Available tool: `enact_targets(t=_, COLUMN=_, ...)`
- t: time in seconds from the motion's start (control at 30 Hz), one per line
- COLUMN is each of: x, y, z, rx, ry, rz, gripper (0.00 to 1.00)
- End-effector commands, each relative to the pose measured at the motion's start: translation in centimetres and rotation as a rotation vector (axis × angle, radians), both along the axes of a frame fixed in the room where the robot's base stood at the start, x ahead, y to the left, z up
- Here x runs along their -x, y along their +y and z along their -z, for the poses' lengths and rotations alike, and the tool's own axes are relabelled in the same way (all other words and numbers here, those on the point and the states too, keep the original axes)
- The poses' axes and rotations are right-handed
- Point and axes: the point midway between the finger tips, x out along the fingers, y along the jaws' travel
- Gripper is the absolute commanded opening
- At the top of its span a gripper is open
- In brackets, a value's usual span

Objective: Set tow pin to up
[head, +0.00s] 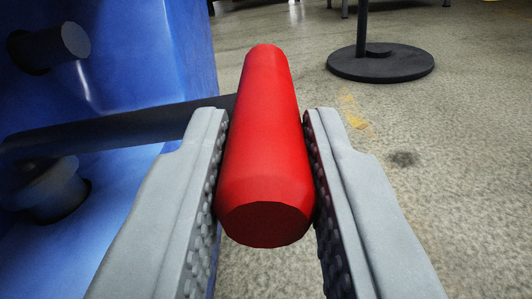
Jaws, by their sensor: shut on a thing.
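The tow pin's red handle (265,160) is a thick red cylinder in the middle of the head view. It points away from me, with its darker end face toward me. A dark bar (120,130) runs from behind the handle to the left, across the front of a blue body. My gripper (265,125) is shut on the red handle, with one grey ridged finger against each side. The join between bar and handle is hidden behind the left finger and the handle.
The blue body (140,60) fills the left side, with a dark round peg (62,45) above and a dark round boss (50,190) below the bar. A black round stand base (380,64) is on the floor at the back right. The speckled floor (460,170) at right is clear.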

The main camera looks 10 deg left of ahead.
Motion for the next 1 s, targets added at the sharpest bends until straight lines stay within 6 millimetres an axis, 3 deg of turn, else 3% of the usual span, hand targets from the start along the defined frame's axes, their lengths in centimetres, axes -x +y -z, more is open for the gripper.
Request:
enact_targets(t=0.3, x=-0.1, y=0.0, z=-5.4, rx=0.000, ry=-0.007, rz=0.000, gripper=0.00)
enact_targets(t=0.5, x=-0.1, y=0.0, z=-7.8, rx=0.000, ry=-0.006, rz=0.000, gripper=0.00)
enact_targets(t=0.93, x=-0.1, y=0.0, z=-8.5, rx=0.000, ry=-0.009, rz=0.000, gripper=0.00)
enact_targets(t=0.97, x=-0.1, y=0.0, z=-8.5, rx=0.000, ry=-0.009, rz=0.000, gripper=0.29)
enact_targets(t=1.0, x=-0.1, y=0.0, z=-8.5, rx=0.000, ry=-0.009, rz=0.000, gripper=0.37)
